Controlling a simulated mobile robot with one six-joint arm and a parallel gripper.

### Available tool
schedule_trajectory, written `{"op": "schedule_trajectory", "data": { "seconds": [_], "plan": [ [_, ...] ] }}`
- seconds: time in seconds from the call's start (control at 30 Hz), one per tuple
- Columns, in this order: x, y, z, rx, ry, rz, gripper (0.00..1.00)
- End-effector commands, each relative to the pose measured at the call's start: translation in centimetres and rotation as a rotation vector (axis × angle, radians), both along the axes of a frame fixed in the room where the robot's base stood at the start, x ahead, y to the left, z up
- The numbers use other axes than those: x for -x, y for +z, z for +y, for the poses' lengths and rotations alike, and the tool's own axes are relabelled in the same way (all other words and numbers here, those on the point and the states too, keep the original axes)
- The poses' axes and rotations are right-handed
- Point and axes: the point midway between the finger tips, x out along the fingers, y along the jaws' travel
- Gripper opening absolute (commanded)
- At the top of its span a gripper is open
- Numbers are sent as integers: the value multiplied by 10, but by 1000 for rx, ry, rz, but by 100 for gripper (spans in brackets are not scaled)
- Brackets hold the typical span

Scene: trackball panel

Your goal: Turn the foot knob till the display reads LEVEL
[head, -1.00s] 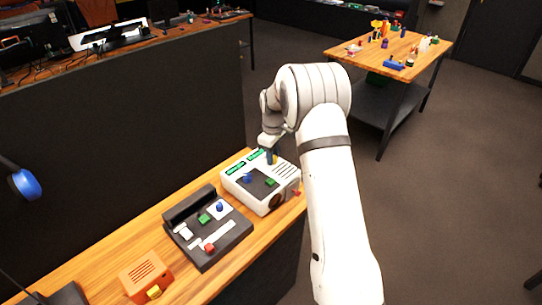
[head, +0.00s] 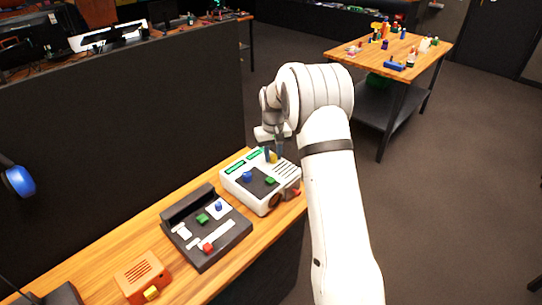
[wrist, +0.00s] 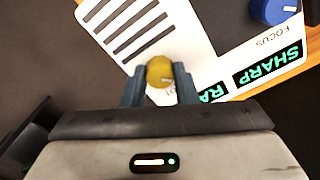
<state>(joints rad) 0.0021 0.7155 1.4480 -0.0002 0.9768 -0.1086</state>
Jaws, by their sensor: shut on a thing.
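The yellow knob (wrist: 160,71) stands on the white panel box (wrist: 193,45), with a pale pointer line on its top. I take it for the foot knob; its label is mostly hidden. My gripper (wrist: 160,84) is shut on it, one blue-grey finger on each side. In the head view my gripper (head: 270,155) points down at the box's back corner, by the yellow knob (head: 274,158). The display beside it (wrist: 212,95) shows only the letters "RA"; my gripper hides the rest. The neighbouring display (wrist: 270,66) reads SHARP, by the blue FOCUS knob (wrist: 273,10).
A dark slider panel (head: 207,228) and an orange box (head: 143,277) stand along the wooden bench to the left. A black partition (head: 120,140) rises behind the bench. A table with small objects (head: 350,52) stands far off at right.

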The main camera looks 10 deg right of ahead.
Motion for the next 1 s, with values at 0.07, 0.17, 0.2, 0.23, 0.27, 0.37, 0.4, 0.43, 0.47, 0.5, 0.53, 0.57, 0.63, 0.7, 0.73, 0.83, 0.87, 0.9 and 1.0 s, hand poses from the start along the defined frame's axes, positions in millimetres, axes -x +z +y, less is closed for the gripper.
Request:
{"op": "schedule_trajectory", "data": {
  "seconds": [0.07,0.17,0.2,0.23,0.27,0.37,0.4,0.43,0.47,0.5,0.53,0.57,0.63,0.7,0.73,0.83,0.87,0.9,1.0],
  "plan": [
    [3,-3,0,0,-46,10,4],
    [3,-3,0,0,-99,10,4],
    [3,-3,0,0,-116,10,4],
    [3,-3,0,0,-128,10,4],
    [3,-3,0,0,-138,11,4],
    [3,-3,0,1,-166,11,4],
    [3,-3,0,1,-175,11,4],
    [3,-3,0,1,-180,11,4],
    [3,-3,0,1,-184,11,4],
    [3,-3,0,1,-188,11,4],
    [3,-3,0,1,-191,11,4],
    [3,-3,0,1,-193,11,4],
    [3,-3,0,1,-195,11,4],
    [3,-3,0,1,-196,11,4],
    [3,-3,0,1,-196,12,4],
    [3,-3,0,1,-195,12,4],
    [3,-3,0,1,-195,12,4],
    [3,-3,0,1,-195,12,4],
    [3,-3,0,1,-195,11,31]
  ]
}}
